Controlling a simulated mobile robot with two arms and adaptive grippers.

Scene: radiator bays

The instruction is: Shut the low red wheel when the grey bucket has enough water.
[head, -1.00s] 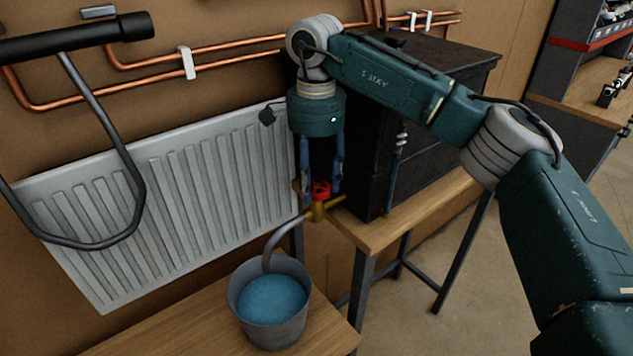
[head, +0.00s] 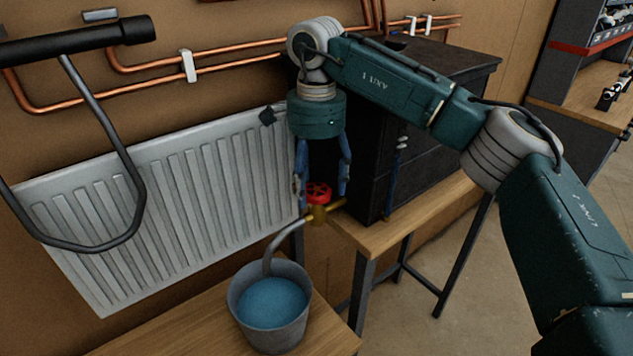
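The low red wheel (head: 318,192) sits on top of a brass valve (head: 319,214) at the end of a short pipe. My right gripper (head: 321,201) comes down over it from above. Its two blue fingers are spread, one on each side of the wheel, with gaps showing between them and it. A grey spout (head: 285,240) curves from the valve down into the grey bucket (head: 293,334). Blue water (head: 272,303) stands in the bucket, its surface somewhat below the rim. I cannot make out a stream at the spout's end. My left gripper is not in view.
The bucket stands on a low wooden bench (head: 215,335). A white radiator (head: 180,195) and copper pipes (head: 240,49) are on the wall behind. A dark cabinet (head: 370,160) stands close beside my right gripper on a wooden table (head: 440,205). A black-topped grey loop (head: 135,180) crosses the left side.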

